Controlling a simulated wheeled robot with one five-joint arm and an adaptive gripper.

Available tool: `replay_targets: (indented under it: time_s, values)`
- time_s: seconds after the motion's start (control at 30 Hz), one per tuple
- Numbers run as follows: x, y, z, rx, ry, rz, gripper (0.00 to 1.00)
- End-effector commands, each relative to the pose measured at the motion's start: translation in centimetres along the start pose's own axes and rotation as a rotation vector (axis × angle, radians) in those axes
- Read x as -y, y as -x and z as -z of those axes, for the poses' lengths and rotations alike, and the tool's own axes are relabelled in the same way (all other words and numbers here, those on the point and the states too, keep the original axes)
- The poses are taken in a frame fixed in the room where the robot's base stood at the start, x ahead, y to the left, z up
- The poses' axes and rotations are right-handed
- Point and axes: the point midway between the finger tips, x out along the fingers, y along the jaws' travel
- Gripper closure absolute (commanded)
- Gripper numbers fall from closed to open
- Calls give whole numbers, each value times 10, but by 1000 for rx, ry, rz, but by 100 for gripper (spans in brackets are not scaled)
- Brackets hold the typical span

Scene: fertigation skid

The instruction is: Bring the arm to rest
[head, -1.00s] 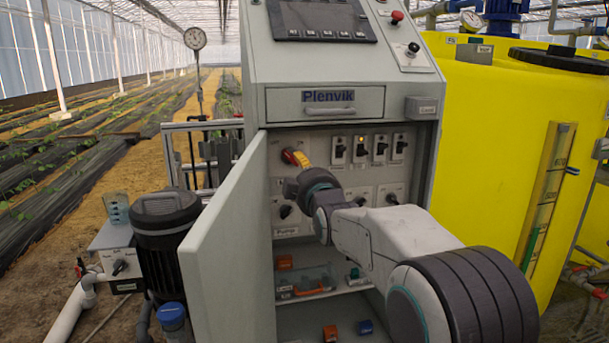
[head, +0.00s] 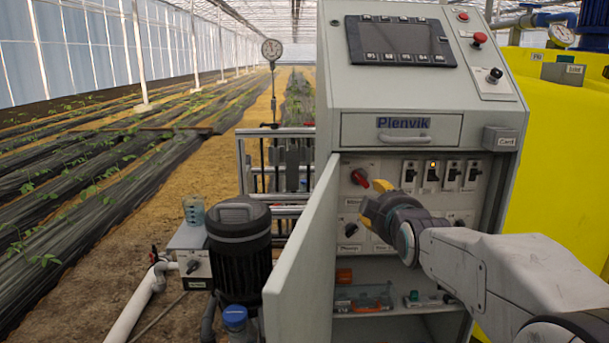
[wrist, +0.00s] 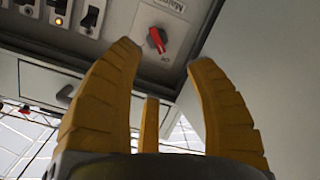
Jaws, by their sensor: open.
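My gripper (head: 374,212) is in front of the open cabinet of the grey Plenvik control panel (head: 408,92). In the wrist view its yellow fingers (wrist: 165,75) are spread apart with nothing between them. Beyond the fingertips is a red rotary switch (wrist: 157,40) on the cabinet's inner panel, with a gap between. The same red switch (head: 359,178) shows in the head view, above and left of my gripper. My arm reaches in from the lower right of the head view and hides part of the lower panel.
The cabinet door (head: 303,262) stands open to the left of my gripper. A row of black switches (head: 442,174) is at the right, one with a lit lamp. A shelf below holds small parts. A black motor (head: 238,245) stands left of the door, a yellow tank (head: 562,150) at the right.

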Motion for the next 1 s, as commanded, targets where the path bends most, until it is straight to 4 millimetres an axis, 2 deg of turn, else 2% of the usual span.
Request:
replay_targets:
  time_s: [0.03,0.37,0.7,0.9,1.0]
  values:
    - [-12,21,15,39,-31,29,50]
    - [-8,134,10,358,-257,210,50]
    - [0,269,1,715,-463,316,50]
    - [4,330,-4,880,-541,339,50]
    - [6,350,-7,936,-565,344,50]
